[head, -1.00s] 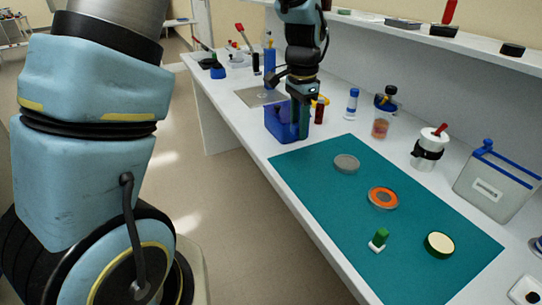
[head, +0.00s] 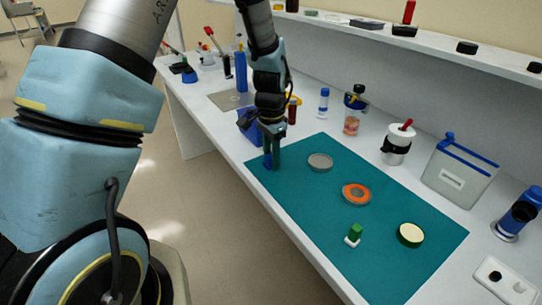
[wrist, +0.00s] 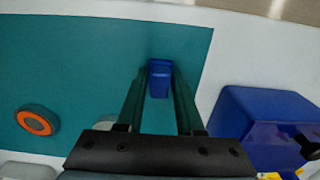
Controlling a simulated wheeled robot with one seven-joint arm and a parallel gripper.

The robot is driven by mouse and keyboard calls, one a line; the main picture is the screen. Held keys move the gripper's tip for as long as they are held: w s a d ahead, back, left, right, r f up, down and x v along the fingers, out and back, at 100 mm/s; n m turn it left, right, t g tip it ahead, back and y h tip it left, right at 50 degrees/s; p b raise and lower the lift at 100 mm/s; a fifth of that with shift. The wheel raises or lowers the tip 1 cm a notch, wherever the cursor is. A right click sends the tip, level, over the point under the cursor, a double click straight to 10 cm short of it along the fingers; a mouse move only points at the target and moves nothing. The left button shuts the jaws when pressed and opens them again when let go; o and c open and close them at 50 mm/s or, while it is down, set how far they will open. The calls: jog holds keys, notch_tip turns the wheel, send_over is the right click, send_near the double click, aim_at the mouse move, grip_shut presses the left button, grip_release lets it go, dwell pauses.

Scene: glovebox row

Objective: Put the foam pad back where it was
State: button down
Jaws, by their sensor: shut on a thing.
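My gripper (head: 272,165) is shut on a small blue block, which I take to be the foam pad (wrist: 160,80). In the wrist view the block sits between the tips of the two dark green fingers (wrist: 160,90). In the head view a bit of the blue pad (head: 267,163) shows beside the fingers. The gripper points down over the far left corner of the teal mat (head: 300,205). I cannot tell whether the pad touches the mat.
On the mat are a grey disc (head: 320,162), an orange-ringed disc (head: 356,194), a green-and-white piece (head: 354,235) and a cream-topped round (head: 410,235). A blue bin (wrist: 262,120) stands just off the mat. Jars and a clear box (head: 460,172) line the back.

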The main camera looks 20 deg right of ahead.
jog(key=c, duration=0.5)
grip_release()
jog(key=shift+c, duration=0.2)
jog(key=shift+r, duration=0.1)
notch_tip(320, 180, up, 12)
jog(key=b, duration=0.2)
jog(key=s+a+f+n, duration=0.1)
jog(key=a+n, duration=0.6)
jog(key=a, duration=0.8)
jog(key=s+a+f+n+t, duration=0.1)
jog(key=s+a+n, duration=0.2)
jog(key=a+n, duration=0.4)
jog(key=a, duration=0.8)
jog(key=shift+n+t, duration=0.3)
jog(key=shift+a, duration=0.1)
